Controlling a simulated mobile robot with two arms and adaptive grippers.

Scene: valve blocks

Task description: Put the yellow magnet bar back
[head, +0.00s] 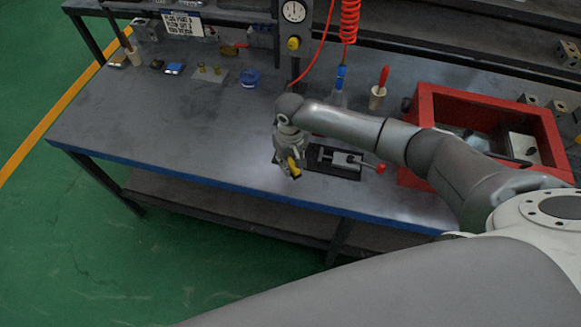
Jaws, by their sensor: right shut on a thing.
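My right gripper (291,168) hangs over the front part of the workbench, left of a small black fixture. It is shut on the yellow magnet bar (293,165), which shows as a small yellow piece with dark ends between the fingers. The bar's underside and its exact gap to the bench top are hard to tell. My left gripper is out of view.
The fixture (336,162) has a red-knobbed lever. A red open box (488,103) stands at right. The bench's left front (170,130) is clear.

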